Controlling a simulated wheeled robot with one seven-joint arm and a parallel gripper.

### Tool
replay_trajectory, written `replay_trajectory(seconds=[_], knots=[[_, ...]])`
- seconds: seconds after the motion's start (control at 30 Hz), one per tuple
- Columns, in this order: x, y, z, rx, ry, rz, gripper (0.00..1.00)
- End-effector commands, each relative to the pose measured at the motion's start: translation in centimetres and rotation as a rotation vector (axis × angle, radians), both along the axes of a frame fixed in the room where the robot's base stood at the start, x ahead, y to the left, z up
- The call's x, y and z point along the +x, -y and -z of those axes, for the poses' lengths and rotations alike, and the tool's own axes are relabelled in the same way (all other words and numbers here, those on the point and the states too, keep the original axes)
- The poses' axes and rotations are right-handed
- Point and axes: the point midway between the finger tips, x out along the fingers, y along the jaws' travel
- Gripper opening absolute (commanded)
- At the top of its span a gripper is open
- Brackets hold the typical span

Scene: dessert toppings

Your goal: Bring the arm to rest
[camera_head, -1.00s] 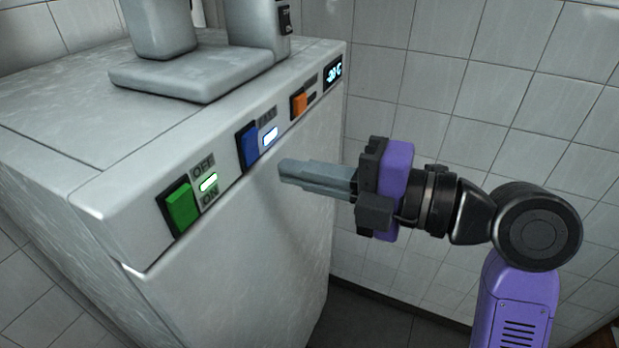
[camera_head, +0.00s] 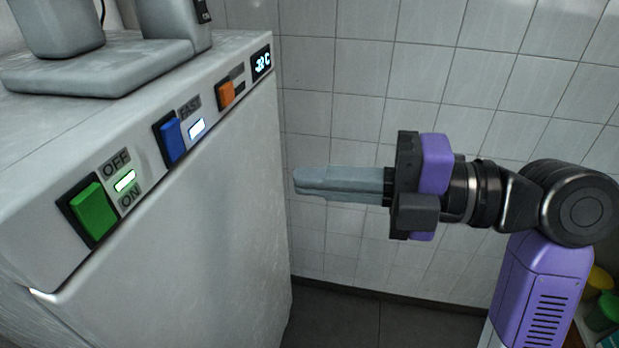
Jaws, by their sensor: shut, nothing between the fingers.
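My gripper (camera_head: 300,183) is shut and empty, with its grey fingers pressed together and pointing left. It is held in the air in the middle of the view, to the right of the white machine (camera_head: 190,230) and apart from it in the picture. My purple and black arm stretches away to the right edge.
The machine's slanted panel has a green switch (camera_head: 93,211) beside a lit green lamp, a blue switch (camera_head: 173,140) beside a lit lamp, an orange switch (camera_head: 226,93) and a display (camera_head: 261,63). A grey appliance (camera_head: 90,70) stands on top. Colourful items (camera_head: 602,300) show at lower right.

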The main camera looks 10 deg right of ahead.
Motion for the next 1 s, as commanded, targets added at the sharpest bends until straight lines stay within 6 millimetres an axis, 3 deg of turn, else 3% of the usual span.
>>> replay_trajectory(seconds=[0.43, 0.6, 0.7, 0.87, 1.0], knots=[[0.4, 0.0, -0.7, 0.058, -0.075, 0.023, 0.00], [3.7, 1.7, -3.8, 0.274, -0.236, 0.181, 0.00], [5.8, 3.5, -4.5, 0.441, -0.344, 0.295, 0.00], [8.2, 7.2, -2.4, 0.740, -0.527, 0.474, 0.00], [8.5, 10.7, 1.4, 0.987, -0.651, 0.607, 0.00]])
